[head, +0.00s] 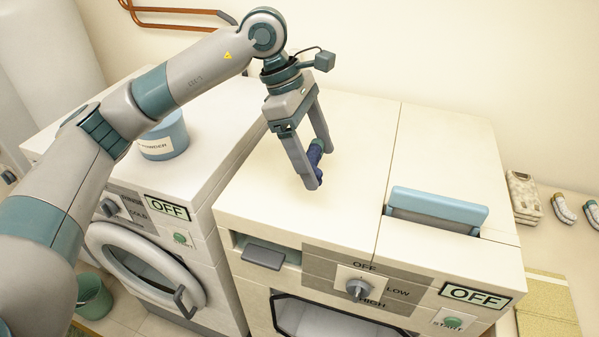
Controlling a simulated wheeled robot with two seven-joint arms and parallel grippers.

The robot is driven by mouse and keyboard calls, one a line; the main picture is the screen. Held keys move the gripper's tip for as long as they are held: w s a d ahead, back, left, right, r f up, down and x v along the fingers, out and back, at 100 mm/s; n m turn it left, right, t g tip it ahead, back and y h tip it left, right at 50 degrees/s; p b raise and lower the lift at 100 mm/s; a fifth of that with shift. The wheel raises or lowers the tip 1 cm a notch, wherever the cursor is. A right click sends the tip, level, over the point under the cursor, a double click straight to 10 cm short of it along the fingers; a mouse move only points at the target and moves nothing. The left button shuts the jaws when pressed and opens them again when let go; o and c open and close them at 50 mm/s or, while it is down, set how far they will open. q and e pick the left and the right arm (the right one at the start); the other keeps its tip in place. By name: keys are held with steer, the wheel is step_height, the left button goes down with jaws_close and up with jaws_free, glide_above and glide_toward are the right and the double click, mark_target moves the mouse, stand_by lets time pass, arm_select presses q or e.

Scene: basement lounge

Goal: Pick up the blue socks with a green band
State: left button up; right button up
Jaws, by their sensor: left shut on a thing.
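The blue socks (314,157) are a small dark blue bundle between the fingertips of my left gripper (316,166). The gripper points down over the top of the right-hand machine and is shut on the socks. The near finger covers part of the bundle, and I cannot make out a green band clearly. I cannot tell whether the socks touch the machine top or hang just above it. My right gripper is not in view.
The right-hand machine (448,152) has a raised blue flap (438,207). The left-hand machine (215,150) carries a blue powder tub (164,137). A green bucket (92,296) stands at lower left. Folded cloth (523,196) and rolled socks (562,209) lie at right.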

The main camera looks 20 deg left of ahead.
arm_select(q)
steer(key=d+r+b, duration=0.3)
steer(key=d+r, duration=0.1)
steer(key=d, duration=0.4)
steer(key=shift+s+r, duration=0.4)
steer(key=shift+s, duration=0.05)
